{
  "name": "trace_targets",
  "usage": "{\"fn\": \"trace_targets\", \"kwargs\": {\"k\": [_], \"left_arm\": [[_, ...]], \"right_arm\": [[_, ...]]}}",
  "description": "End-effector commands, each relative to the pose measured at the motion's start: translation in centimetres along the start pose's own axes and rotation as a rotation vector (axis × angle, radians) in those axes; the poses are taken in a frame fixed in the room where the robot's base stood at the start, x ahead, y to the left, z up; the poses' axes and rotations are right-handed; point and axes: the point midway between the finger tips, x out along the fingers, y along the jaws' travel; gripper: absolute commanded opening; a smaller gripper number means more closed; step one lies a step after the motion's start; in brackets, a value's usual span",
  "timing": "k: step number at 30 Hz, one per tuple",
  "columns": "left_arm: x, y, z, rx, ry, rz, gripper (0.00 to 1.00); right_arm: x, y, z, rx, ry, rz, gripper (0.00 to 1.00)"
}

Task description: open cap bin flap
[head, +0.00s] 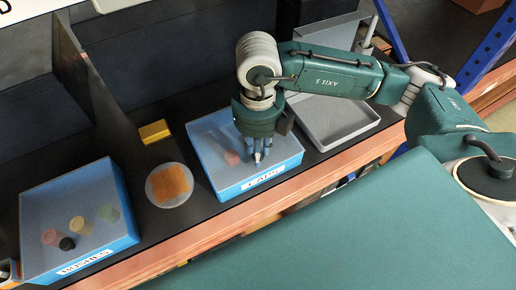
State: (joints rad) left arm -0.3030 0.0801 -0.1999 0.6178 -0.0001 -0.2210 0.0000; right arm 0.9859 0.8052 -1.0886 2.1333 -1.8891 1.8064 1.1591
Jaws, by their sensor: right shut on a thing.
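The cap bin (293,165) is a blue box with a white CAPS label on its front, standing on the dark shelf. Its flap (208,140) is a pale see-through cover that looks down over the top. A reddish cap (232,158) shows dimly through it. My right gripper (257,160) points down at the front part of the flap, just behind the label. Its fingers are shut on the flap there and hide the exact spot they hold. My left gripper is out of view.
A second blue bin (122,228) with several coloured parts stands at left. Between the bins are a round plate (153,193) with an orange square and a yellow block (155,132). A grey tray (345,128) lies right of the cap bin, under my right arm.

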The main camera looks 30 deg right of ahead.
Motion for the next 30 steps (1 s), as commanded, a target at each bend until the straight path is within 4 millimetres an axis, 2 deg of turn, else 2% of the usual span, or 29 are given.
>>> {"fn": "trace_targets", "kwargs": {"k": [5,11,21,30], "left_arm": [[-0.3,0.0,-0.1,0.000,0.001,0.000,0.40],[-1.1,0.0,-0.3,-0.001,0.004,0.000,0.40],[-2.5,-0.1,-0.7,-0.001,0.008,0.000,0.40],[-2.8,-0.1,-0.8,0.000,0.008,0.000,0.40]], "right_arm": [[-0.7,0.0,0.3,0.001,0.024,0.001,0.00],[-2.9,0.1,1.0,0.002,0.117,0.002,0.00],[-7.6,0.0,3.5,0.003,0.363,-0.001,0.00],[-9.9,0.0,5.5,0.002,0.515,-0.002,0.00]]}}
